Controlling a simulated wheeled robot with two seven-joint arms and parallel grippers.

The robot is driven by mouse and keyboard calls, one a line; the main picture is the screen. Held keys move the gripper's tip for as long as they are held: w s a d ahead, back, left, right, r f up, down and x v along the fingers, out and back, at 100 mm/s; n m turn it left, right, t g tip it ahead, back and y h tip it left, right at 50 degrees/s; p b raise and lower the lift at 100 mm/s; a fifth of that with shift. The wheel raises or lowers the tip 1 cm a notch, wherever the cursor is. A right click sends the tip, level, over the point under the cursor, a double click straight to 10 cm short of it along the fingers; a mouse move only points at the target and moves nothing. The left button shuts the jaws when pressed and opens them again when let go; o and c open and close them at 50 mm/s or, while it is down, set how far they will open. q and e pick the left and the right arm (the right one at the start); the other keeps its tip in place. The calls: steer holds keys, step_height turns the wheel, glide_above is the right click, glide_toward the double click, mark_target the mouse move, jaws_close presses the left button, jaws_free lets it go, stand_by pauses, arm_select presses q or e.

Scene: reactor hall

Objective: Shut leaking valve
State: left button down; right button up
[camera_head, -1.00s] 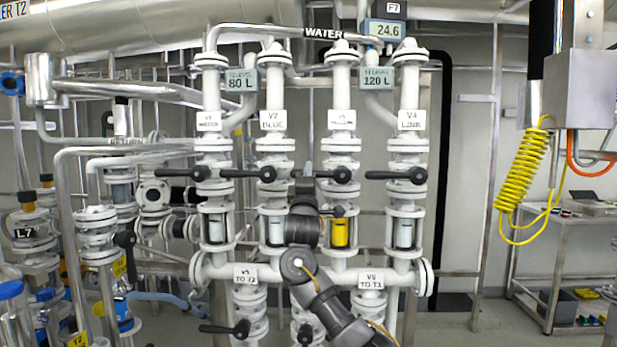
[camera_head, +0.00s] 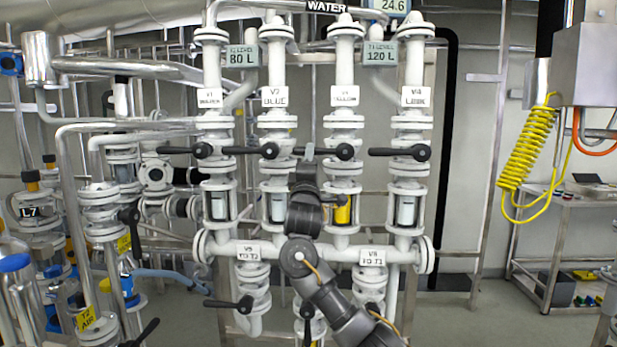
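Four white vertical pipes carry valves V1 (camera_head: 204,151), V2 (camera_head: 270,151), V3 (camera_head: 345,152) and V4 (camera_head: 421,153). Each has a black lever lying level and pointing left. The sight glass under V3 (camera_head: 343,211) shows yellow; the glasses under V1 (camera_head: 219,207), V2 (camera_head: 278,208) and V4 (camera_head: 405,211) look pale. My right gripper (camera_head: 308,160) points at the panel between V2 and V3, near the V3 lever's end. I see it from behind; its fingers are mostly hidden, and I cannot tell whether it touches the lever. My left gripper is out of view.
Lower valves with black levers, one at the left (camera_head: 230,304), sit below the cross pipe (camera_head: 322,254). Level displays read 80 L (camera_head: 243,56) and 120 L (camera_head: 379,53). A yellow coiled hose (camera_head: 526,150) hangs at right before a steel cart (camera_head: 560,240). Floor right of the panel is clear.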

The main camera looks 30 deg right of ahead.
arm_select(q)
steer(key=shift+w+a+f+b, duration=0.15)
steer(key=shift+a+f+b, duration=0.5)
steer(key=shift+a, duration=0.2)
arm_select(e)
steer(key=v, duration=0.7)
